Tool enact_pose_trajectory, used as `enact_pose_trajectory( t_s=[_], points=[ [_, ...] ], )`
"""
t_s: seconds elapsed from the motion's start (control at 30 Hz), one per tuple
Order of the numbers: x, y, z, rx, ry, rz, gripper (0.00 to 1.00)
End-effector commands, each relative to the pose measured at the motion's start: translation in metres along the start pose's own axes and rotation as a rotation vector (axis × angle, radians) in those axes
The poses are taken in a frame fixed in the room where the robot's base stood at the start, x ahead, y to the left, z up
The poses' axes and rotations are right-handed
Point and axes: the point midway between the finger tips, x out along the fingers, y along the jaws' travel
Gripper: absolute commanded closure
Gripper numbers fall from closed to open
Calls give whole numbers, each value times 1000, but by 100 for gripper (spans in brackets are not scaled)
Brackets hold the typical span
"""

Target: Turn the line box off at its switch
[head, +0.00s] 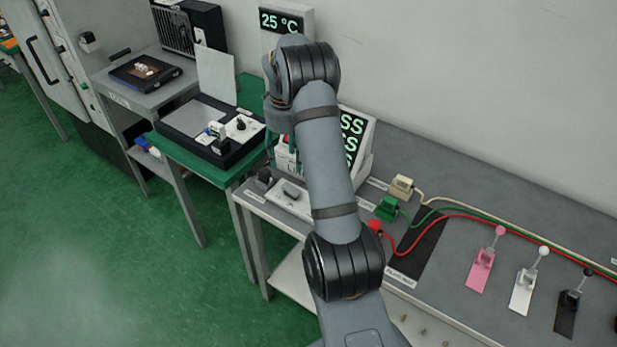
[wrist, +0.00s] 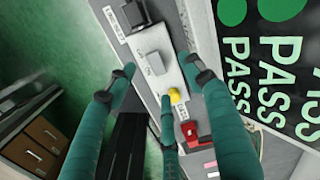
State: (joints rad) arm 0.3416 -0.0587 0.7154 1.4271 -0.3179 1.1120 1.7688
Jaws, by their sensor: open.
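A white box (head: 287,200) with a grey switch (head: 293,190) sits on the grey bench, partly behind my arm. In the wrist view the white plate (wrist: 166,81) carries the raised grey switch (wrist: 151,63), with small markings beside it that I cannot read surely. I take this for the line box. My gripper (wrist: 160,82) is open and empty, its teal fingers spread around the plate's area. The switch lies between the two outer fingertips, and I see no clear contact. In the head view the gripper is mostly hidden by my arm.
The PASS display (head: 354,140) rises close behind. Pink (head: 481,268), white (head: 523,291) and black (head: 569,311) levers stand at the right.

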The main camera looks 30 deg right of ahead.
Motion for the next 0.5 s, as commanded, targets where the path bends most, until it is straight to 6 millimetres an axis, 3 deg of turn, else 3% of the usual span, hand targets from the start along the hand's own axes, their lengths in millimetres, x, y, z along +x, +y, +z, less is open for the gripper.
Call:
enact_pose_trajectory(
  t_s=[0.23, 0.37, 0.5],
  points=[
    [0, 15, -4, 314, 20, 50, 48],
    [5, 15, -4, 373, 23, 50, 48],
    [23, 17, -5, 377, 24, 52, 48]
  ],
)
